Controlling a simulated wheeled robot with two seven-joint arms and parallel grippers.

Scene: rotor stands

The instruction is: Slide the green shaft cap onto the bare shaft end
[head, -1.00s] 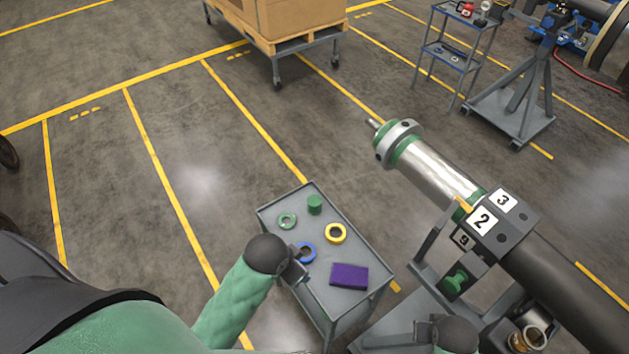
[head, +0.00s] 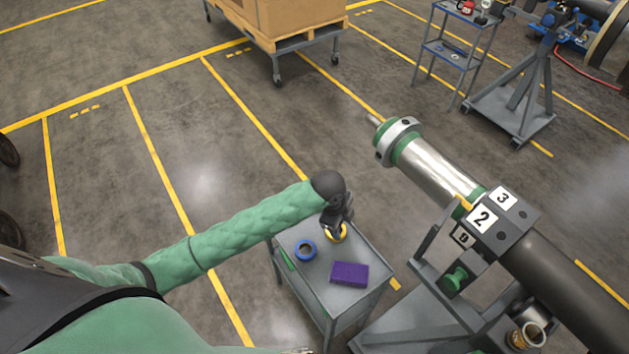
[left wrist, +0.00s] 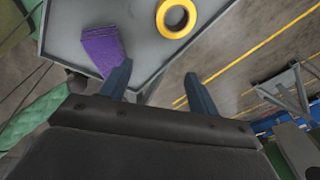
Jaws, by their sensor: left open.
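The rotor's bare shaft end (head: 374,119) is a thin metal stub that points to the upper left, beyond a grey collar (head: 402,136) with green bands. The green cap, a short cylinder on the cart one second ago, is now hidden behind my left arm. My left gripper (head: 335,232) is over the far part of the cart (head: 335,297), close above the yellow ring (head: 342,236). In the left wrist view the jaws (left wrist: 157,86) are apart with nothing between them. My right gripper is out of view.
A blue ring (head: 306,250) and a purple block (head: 349,273) lie on the cart top. The rotor rests on a grey stand with a numbered block (head: 484,220), right of the cart. A green knob (head: 455,278) is on the stand. Open floor lies left of the cart.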

